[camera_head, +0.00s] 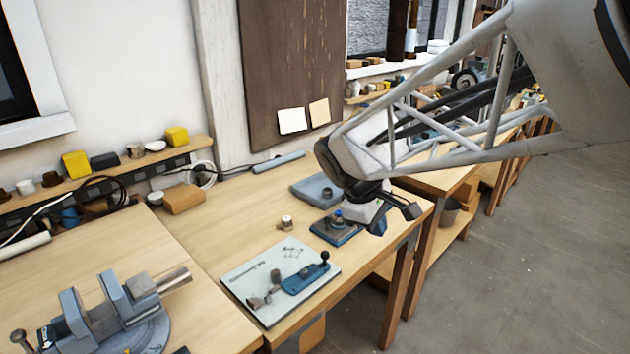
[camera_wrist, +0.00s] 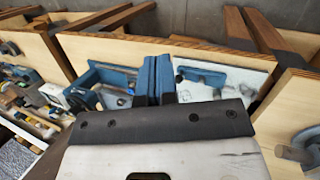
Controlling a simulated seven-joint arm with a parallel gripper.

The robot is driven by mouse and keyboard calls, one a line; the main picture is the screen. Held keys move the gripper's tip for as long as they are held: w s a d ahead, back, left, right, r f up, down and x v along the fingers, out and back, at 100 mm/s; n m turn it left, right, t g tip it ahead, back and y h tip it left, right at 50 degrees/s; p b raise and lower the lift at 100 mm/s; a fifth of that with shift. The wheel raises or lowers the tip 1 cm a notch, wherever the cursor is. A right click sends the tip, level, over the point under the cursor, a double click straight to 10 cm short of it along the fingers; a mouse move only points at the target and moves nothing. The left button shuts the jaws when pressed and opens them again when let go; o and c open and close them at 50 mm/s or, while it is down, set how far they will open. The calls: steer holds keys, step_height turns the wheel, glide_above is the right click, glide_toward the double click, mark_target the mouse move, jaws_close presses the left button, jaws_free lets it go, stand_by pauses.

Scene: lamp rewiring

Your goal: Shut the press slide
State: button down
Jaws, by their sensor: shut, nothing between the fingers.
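A blue tool with an upright lever and black knob (camera_head: 305,279) lies on a pale printed board (camera_head: 260,297) near the bench's front edge. It also shows in the wrist view (camera_wrist: 205,76), right of the fingers. A smaller blue-based fixture (camera_head: 337,231) with a metal part and blue top stands behind it. I cannot tell for sure which holds the press slide, or how far the slide is out. My gripper (camera_head: 377,226) is above the bench's right side, apart from both. Its blue fingers (camera_wrist: 159,64) are shut and empty in the wrist view.
A grey vise (camera_head: 105,318) stands on the near left bench. A small pale cylinder (camera_head: 287,223) stands behind the board, and a grey-blue pad (camera_head: 315,188) lies farther back. A brown block (camera_head: 184,199) sits by the wall. The bench's left middle is clear.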

mark_target(324, 223)
steer(key=w+a+f+n+t+h, duration=0.1)
steer(key=w+a+f+n, duration=0.4)
steer(key=w+a, duration=0.5)
steer(key=w+a+f+n+t+h, duration=0.1)
steer(key=w+a+f+n+h, duration=0.2)
steer(key=w+a+f+n, duration=0.3)
steer(key=w+a+n, duration=0.2)
steer(key=w+a, duration=0.2)
steer(key=a, duration=0.1)
steer(key=shift+w+a+t, duration=0.35)
steer(key=shift+t, duration=0.05)
steer(key=shift+d, duration=0.1)
steer(key=x, duration=0.7)
steer(key=r+x, duration=0.1)
steer(key=x, duration=0.3)
steer(key=shift+w+d+f, duration=0.1)
steer(key=shift+w+d, duration=0.1)
steer(key=shift+d, duration=0.2)
steer(key=shift+w+d, duration=0.25)
steer(key=shift+d, duration=0.25)
steer(key=shift+w+d, duration=0.3)
steer(key=shift+d, duration=0.2)
steer(key=w+d, duration=1)
